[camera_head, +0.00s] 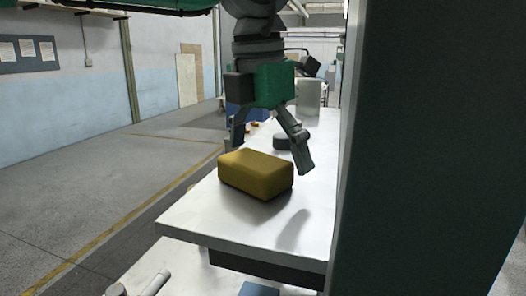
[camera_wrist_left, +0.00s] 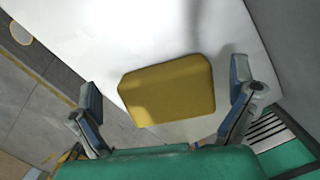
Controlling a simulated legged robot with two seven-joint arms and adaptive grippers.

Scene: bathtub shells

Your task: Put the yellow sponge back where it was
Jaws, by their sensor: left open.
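The yellow sponge (camera_head: 256,175) lies flat on the white tabletop (camera_head: 225,217) near its front end. My left gripper (camera_head: 270,158) is above and just behind the sponge in the head view, with its fingers spread. In the left wrist view the sponge (camera_wrist_left: 168,90) lies between and ahead of the two open fingers of the left gripper (camera_wrist_left: 166,105). No finger visibly grips it. My right gripper is in neither view.
A dark round object (camera_head: 283,142) and a pale grey cylinder (camera_head: 308,97) stand farther back on the table. A large dark panel (camera_head: 430,160) blocks the right side. A blue item (camera_head: 258,289) shows at the lower edge. The floor on the left is clear.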

